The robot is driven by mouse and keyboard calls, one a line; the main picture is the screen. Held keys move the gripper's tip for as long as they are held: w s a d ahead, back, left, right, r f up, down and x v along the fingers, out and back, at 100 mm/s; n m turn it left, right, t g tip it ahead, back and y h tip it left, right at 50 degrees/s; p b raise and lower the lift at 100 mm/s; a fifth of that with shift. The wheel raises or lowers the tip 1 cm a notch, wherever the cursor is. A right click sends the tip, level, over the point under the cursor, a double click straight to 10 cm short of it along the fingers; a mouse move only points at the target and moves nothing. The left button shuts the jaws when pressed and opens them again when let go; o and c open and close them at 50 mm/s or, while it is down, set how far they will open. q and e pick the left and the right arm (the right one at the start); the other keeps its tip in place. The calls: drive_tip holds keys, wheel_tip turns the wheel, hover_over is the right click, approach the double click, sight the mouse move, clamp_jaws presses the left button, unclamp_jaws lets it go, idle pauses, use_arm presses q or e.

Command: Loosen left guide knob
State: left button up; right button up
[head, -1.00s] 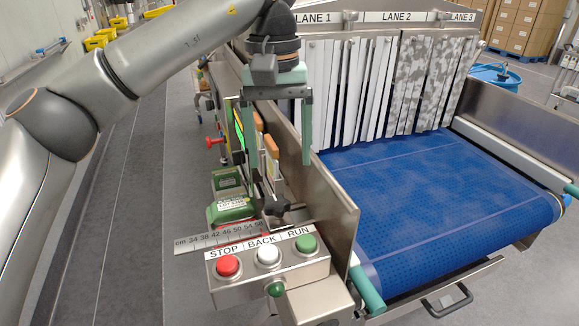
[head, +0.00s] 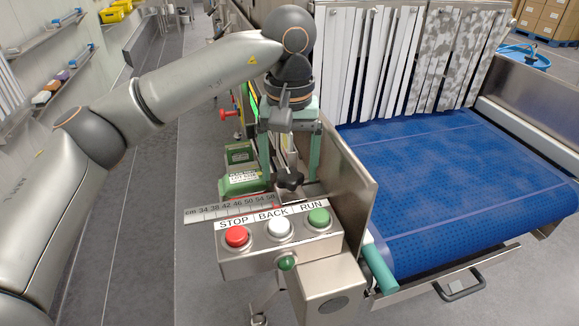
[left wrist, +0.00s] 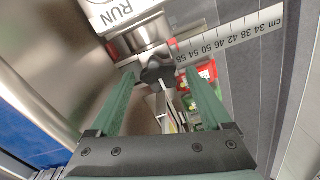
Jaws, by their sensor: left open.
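The black star-shaped guide knob (head: 290,181) sits by the end of the scale, behind the button box. In the left wrist view the dark knob (left wrist: 156,72) shows between the fingertips, partly against a metal part. My left gripper (head: 290,172) points down over it, its green fingers open on either side. The left wrist view shows the open gripper (left wrist: 158,76) with nothing clamped. I cannot tell whether a finger touches the knob. The scale (head: 232,209) lies left of the knob. My right gripper is not in view.
A button box with red STOP (head: 236,237), white BACK (head: 279,228) and green RUN (head: 318,218) buttons stands just in front. A steel side wall (head: 350,190) separates the knob from the blue belt (head: 450,180). A green device (head: 240,170) stands at the left.

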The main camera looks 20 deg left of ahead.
use_arm(q)
drive_tip(key=shift+f, duration=0.25)
clamp_jaws()
idle(0.6)
